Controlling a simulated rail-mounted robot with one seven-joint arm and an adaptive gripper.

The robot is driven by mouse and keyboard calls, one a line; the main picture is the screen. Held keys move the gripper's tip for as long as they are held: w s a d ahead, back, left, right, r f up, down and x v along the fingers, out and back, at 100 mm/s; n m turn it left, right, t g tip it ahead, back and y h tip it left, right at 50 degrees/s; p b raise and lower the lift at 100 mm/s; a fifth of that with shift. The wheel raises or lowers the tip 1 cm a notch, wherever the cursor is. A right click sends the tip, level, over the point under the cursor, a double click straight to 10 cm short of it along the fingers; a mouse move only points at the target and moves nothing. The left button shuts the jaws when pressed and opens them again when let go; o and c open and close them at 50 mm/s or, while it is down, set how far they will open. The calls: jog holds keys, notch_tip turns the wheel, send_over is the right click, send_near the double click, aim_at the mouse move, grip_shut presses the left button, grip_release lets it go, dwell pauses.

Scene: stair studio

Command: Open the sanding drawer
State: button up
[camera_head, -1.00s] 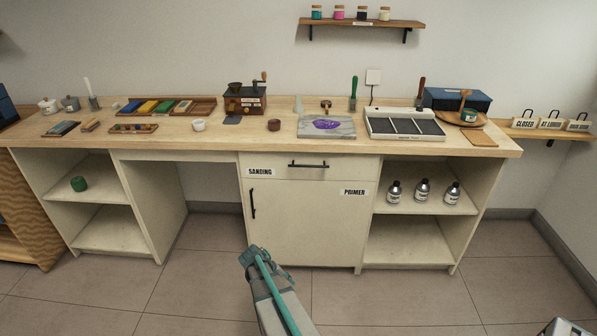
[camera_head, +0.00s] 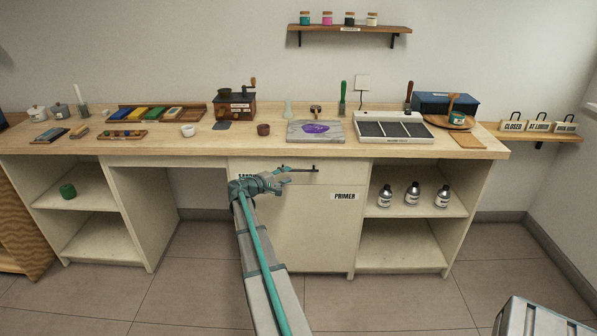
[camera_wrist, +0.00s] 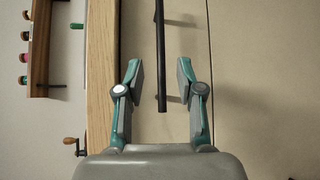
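The sanding drawer (camera_head: 335,173) is a cream drawer front under the worktop, and it looks closed. Its black bar handle (camera_head: 305,169) shows right of my gripper (camera_head: 281,179) in the head view. My arm partly hides the "SANDING" label (camera_head: 243,176). In the wrist view, my gripper (camera_wrist: 159,78) is open, with one teal-jointed finger on each side of the end of the handle (camera_wrist: 160,50). I see gaps between the handle and both fingers. I cannot tell how deep the fingers reach around it.
The worktop edge (camera_wrist: 101,70) runs close beside one finger. Below the drawer is a cupboard door (camera_head: 310,230) with a "PRIMER" label (camera_head: 344,196). Several bottles (camera_head: 412,194) stand on the open shelf to the right.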

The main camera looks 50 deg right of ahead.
aim_at(300, 170)
jog(key=p+x, duration=0.1)
jog(key=x, duration=0.7)
jog(key=shift+d, duration=0.1)
grip_shut()
